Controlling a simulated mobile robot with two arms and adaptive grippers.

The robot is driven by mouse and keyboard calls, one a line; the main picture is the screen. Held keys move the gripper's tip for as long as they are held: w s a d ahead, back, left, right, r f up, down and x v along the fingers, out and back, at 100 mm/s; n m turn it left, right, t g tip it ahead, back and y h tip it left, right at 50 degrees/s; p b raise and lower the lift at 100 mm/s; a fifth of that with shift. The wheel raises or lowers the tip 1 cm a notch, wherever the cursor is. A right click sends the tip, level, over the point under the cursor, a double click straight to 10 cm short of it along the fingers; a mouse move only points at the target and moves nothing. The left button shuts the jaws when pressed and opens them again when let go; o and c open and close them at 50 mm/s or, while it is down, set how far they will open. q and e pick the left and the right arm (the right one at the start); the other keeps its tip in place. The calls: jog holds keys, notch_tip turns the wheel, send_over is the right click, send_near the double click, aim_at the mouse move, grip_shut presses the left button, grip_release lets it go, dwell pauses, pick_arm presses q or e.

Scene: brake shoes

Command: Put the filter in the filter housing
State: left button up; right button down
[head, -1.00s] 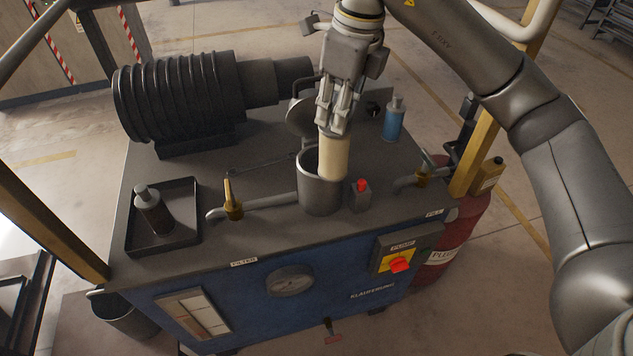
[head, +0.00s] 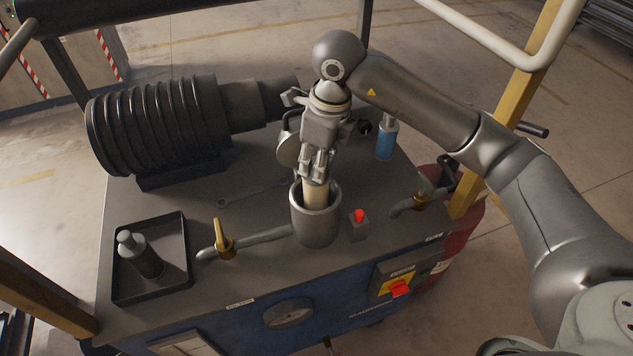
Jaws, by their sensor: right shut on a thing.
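The filter (head: 315,193) is a cream-coloured cylinder held upright. Its lower part is inside the filter housing (head: 317,228), an open grey metal cup on the bench top. My right gripper (head: 315,176) is shut on the filter's upper end, just above the housing's rim. The housing hides the filter's lower end, so I cannot tell whether it touches the bottom. The round housing lid (head: 288,150) stands open behind the housing. My left gripper is not in view.
A small box with a red button (head: 359,224) stands right of the housing. Pipes with yellow valve handles (head: 223,238) run to both sides. A ribbed black motor (head: 160,125), a tray (head: 178,280) with a bottle, a blue bottle (head: 386,140) and a wrench (head: 250,194) are on the bench.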

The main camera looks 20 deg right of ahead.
aim_at(316, 188)
notch_tip(316, 188, down, 4)
jog(key=shift+p, duration=0.45)
notch_tip(316, 188, down, 3)
jog(key=shift+f+p, duration=0.1)
jog(key=shift+p, duration=0.5)
jog(key=shift+f, duration=0.3)
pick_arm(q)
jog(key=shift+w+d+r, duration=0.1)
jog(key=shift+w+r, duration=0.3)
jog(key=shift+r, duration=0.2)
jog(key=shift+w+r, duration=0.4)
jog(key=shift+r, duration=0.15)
pick_arm(e)
jog(key=c, duration=1.5)
grip_release()
jog(key=shift+c, duration=0.2)
